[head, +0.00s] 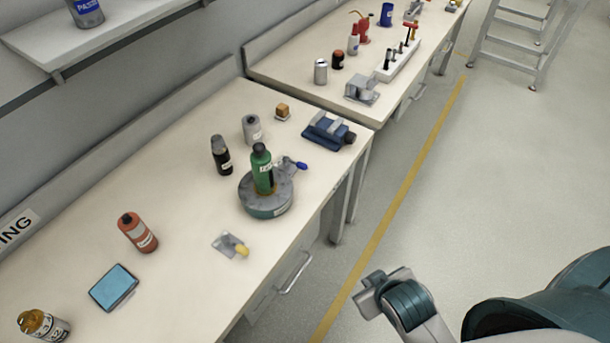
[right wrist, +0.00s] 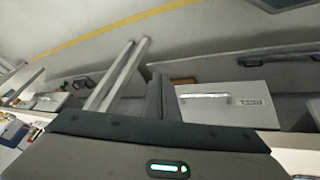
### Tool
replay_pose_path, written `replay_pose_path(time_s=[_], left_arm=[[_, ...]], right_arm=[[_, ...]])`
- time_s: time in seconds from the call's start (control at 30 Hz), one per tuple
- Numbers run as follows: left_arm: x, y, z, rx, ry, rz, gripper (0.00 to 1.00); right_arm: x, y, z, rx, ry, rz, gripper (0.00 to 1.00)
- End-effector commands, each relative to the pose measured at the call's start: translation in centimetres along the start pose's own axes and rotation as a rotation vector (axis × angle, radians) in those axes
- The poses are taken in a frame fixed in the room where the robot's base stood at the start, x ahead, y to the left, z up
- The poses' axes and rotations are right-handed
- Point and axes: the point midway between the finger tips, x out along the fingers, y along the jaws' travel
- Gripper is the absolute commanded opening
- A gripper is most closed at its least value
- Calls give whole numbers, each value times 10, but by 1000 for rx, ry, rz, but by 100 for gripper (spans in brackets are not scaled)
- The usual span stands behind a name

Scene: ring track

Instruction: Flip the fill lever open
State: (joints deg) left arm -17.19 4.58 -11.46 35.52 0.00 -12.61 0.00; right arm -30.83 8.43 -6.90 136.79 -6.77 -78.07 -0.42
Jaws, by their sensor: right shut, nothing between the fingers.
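A round grey-teal turntable-like device (head: 265,208) stands near the front edge of the near bench with a green bottle (head: 262,170) upright on it. A small lever with a blue knob (head: 301,166) sticks out to the right behind the bottle. A flat metal plate with a yellow-tipped lever (head: 242,250) lies in front of the device. I cannot tell for sure which one is the fill lever. My right gripper (head: 366,300) is shut and empty over the floor, right of the bench and apart from both levers. My left gripper is not in view.
A blue vise (head: 328,131), a black bottle (head: 221,155), a grey can (head: 251,129) and a red bottle (head: 137,232) stand around the device. A blue tablet (head: 114,287) lies at the left. The floor beside the bench is clear. The right wrist view shows a white cabinet front (right wrist: 220,112).

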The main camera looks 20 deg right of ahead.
Motion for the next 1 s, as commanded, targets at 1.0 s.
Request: replay_pose_path(time_s=[1.0], left_arm=[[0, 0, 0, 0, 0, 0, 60]], right_arm=[[48, 79, -215, -764, 859, 499, 0]])
